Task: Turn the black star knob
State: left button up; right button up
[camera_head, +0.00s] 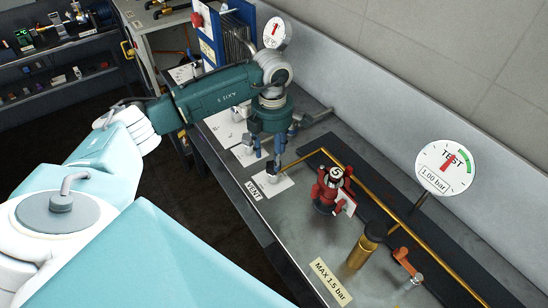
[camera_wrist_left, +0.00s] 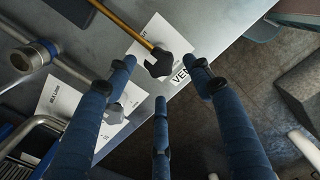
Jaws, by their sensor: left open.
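The black star knob (camera_wrist_left: 158,64) sits at the end of a brass pipe, over a white card beside the VENT label (camera_wrist_left: 181,80). In the head view the knob (camera_head: 272,174) is small and partly covered by my fingers. My left gripper (camera_wrist_left: 162,80) has blue fingers spread open, with nothing held. In the wrist view the knob lies between the two upper fingertips; I cannot tell whether any finger touches it. In the head view the left gripper (camera_head: 268,160) points down just above the knob. My right gripper is not in view.
A red valve (camera_head: 330,190), a brass cylinder with black cap (camera_head: 366,246) and an orange-handled valve (camera_head: 406,264) stand right of the knob. A TEST gauge (camera_head: 445,167) rises behind them. A grey knob (camera_wrist_left: 113,113) sits on another card. The bench's front edge is close.

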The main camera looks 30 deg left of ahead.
pick_arm(q)
jog(key=f, duration=0.2)
jog(key=shift+w+d+f+p, duration=0.15)
jog(key=shift+w+f+p, duration=0.05)
jog(key=shift+f+p, duration=0.15)
jog(key=shift+w+f, duration=0.1)
jog(key=shift+f, duration=0.6)
jog(key=shift+c, duration=1.1)
jog(key=c, duration=0.9)
jog(key=o, duration=1.1)
jog(key=shift+d, duration=0.1)
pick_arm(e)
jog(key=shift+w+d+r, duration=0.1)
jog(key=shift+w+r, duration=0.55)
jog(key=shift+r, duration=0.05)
